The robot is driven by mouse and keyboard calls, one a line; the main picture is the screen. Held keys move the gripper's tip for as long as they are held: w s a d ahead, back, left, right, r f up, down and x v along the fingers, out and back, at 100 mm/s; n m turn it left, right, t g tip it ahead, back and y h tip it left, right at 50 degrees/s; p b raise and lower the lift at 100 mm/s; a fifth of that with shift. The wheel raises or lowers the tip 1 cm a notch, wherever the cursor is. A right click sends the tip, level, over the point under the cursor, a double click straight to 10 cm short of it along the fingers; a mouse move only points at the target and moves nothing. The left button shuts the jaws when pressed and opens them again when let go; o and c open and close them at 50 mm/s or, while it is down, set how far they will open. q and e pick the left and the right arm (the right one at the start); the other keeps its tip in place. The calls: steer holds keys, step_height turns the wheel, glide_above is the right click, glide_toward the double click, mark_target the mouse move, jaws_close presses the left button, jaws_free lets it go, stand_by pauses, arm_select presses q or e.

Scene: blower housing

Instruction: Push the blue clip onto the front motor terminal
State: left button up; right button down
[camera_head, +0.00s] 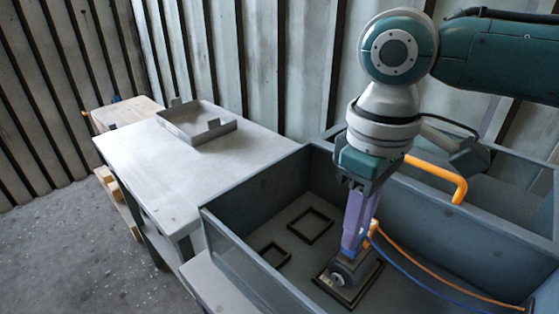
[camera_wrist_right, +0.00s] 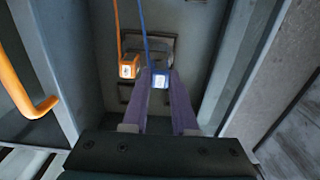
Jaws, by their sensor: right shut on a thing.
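My right gripper (camera_head: 350,252) reaches down into the grey housing, its purple fingers pointing at the floor. In the right wrist view the fingers (camera_wrist_right: 160,88) are shut on the blue clip (camera_wrist_right: 160,80), whose blue wire runs up and away. The orange clip (camera_wrist_right: 128,67) sits just left of it on its orange wire; it also shows beside the fingers in the head view (camera_head: 373,228). The motor (camera_head: 343,273), a small grey round part, lies directly below the fingertips in a dark square frame. Its terminals are too small or hidden to tell apart, and contact is unclear. My left gripper is not seen.
High walls of the housing (camera_head: 252,262) surround the arm. The orange and blue wires trail to the right wall. An orange bar (camera_head: 437,176) is near my wrist. A table (camera_head: 150,165) with a grey tray (camera_head: 197,128) stands left.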

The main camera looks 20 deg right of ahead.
steer(key=shift+f+p, duration=0.2)
steer(key=shift+p, duration=0.15)
stand_by(0.4)
steer(key=shift+f+b, duration=0.4)
steer(key=shift+f, duration=0.45)
stand_by(0.6)
steer(key=c, duration=0.6)
jaws_free()
steer(key=shift+r, duration=0.1)
step_height(320, 180, up, 10)
steer(key=shift+f+p, duration=0.1)
steer(key=shift+p, duration=0.35)
steer(key=shift+s, duration=0.1)
